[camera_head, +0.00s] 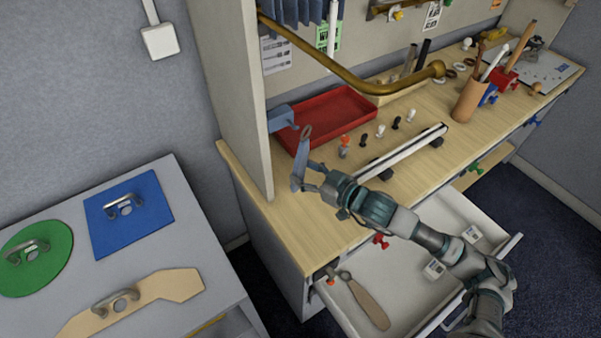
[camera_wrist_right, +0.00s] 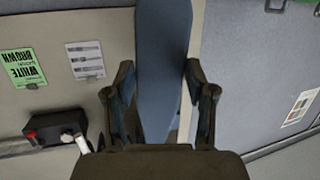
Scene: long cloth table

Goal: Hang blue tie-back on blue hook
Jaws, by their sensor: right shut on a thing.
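The blue tie-back (camera_head: 300,165) is a flat blue-grey strap with a ring at its upper end. My right gripper (camera_head: 314,180) is shut on its lower part and holds it near upright above the desk's left end. In the right wrist view the strap (camera_wrist_right: 163,60) stands between the two fingers (camera_wrist_right: 160,85). A blue hook (camera_head: 281,117) sits by the cabinet's left side panel, just up and left of the strap's ring. The ring looks apart from it, but the depth gap is hard to tell. My left gripper is out of view.
A red tray (camera_head: 345,100) lies behind the strap. A brass rod (camera_head: 345,72) runs above it. An open drawer (camera_head: 400,285) holds a tan strap (camera_head: 368,303). The side panel (camera_head: 240,110) is close on the left.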

